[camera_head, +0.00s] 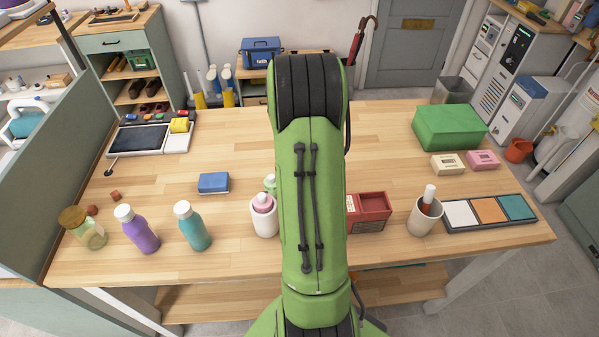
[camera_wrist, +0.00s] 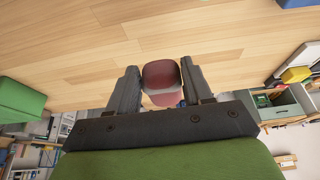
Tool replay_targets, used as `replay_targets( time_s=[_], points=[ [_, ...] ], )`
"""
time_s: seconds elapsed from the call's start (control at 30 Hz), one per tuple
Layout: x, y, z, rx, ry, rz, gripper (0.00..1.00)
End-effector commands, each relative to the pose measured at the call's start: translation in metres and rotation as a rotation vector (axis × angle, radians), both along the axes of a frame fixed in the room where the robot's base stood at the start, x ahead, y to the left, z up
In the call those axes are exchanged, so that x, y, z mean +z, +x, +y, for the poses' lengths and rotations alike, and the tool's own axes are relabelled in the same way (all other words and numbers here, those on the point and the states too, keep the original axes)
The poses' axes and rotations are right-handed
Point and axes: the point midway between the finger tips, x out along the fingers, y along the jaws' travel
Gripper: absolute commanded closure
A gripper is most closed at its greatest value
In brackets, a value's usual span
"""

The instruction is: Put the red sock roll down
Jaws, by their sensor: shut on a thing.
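The red sock roll (camera_wrist: 160,74) shows in the wrist view as a dull red rounded bundle between the two dark fingers of my gripper (camera_wrist: 160,72). The fingers are shut on its sides. The wooden worktop (camera_wrist: 110,45) fills the upper part of that view. I cannot tell how far the roll is above the worktop. In the head view my green arm hides both the gripper and the roll.
On the worktop (camera_head: 255,135) stand bottles, including a purple one (camera_head: 137,229) and a teal one (camera_head: 192,226), a blue block (camera_head: 213,183), a red box (camera_head: 371,222), a cup (camera_head: 421,221), a three-coloured tray (camera_head: 533,222) and a green box (camera_head: 449,128). Bare wood lies left of my arm.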

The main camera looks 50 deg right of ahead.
Motion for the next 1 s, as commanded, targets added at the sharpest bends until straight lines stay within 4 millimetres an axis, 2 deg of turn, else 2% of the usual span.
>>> replay_targets(
  time_s=[0.03, 0.23, 0.4, 0.57, 0.7, 1.0],
  points=[
    [-0.013, 0.0, 0.0, 0.0, 0.0, 0.0, 0.84],
    [-0.033, 0.0, 0.0, 0.0, 0.003, 0.003, 0.84],
    [-0.071, 0.0, 0.001, 0.002, 0.004, 0.002, 0.84],
    [-0.092, 0.0, 0.001, 0.0, 0.003, 0.001, 0.84],
    [-0.117, 0.0, 0.001, 0.0, 0.004, 0.003, 0.84],
    [-0.122, 0.0, 0.0, 0.001, -0.001, 0.0, 0.84]
  ],
)
